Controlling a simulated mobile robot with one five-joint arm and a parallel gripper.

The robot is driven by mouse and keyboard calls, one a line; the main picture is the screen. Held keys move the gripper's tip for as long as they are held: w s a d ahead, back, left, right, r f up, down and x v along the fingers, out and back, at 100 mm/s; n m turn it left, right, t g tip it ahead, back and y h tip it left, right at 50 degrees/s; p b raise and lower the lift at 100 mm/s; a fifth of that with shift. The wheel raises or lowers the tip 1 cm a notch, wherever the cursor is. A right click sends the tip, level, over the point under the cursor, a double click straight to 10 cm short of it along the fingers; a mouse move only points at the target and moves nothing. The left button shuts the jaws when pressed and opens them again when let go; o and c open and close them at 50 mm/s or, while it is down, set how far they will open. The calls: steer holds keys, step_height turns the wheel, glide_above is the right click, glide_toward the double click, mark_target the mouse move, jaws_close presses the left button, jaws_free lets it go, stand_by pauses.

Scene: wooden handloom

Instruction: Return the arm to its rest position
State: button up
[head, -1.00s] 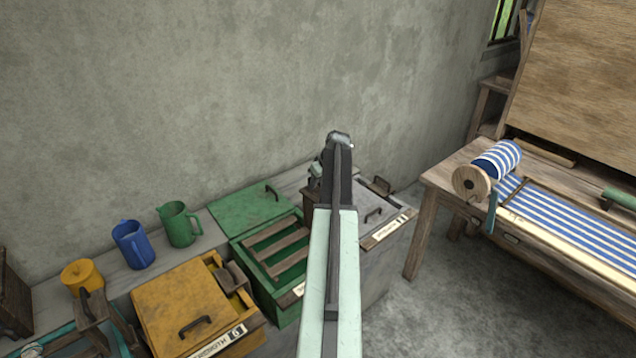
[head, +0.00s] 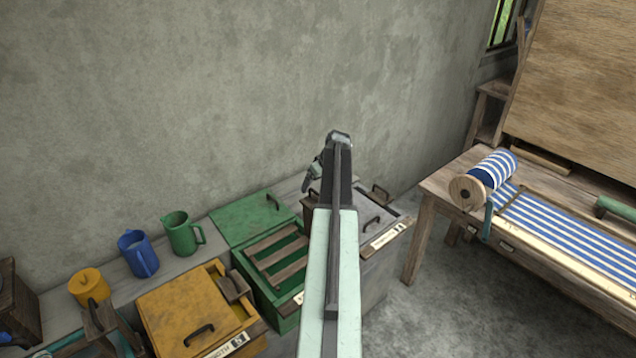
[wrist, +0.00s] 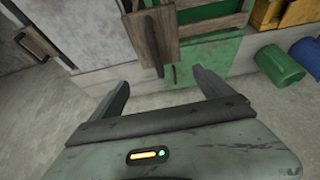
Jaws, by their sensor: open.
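My arm reaches up through the middle of the head view, in front of the grey box. My gripper is at its far end, mostly hidden there behind the arm. In the wrist view my gripper (wrist: 158,88) shows two fingers spread apart, with nothing between them. Beyond the fingers lie a wooden piece (wrist: 151,38) and the green box (wrist: 215,50), apart from the gripper as far as I can tell.
An orange box (head: 185,305), a green slatted box (head: 262,290) and a grey box (head: 375,262) stand along the wall. Blue (head: 138,254) and green (head: 180,234) jugs stand behind them. The loom (head: 432,190) with striped cloth is right. Floor between is clear.

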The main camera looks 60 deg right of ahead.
step_height(320, 180, up, 2)
steer(key=shift+p, duration=0.5)
steer(key=shift+f, duration=0.15)
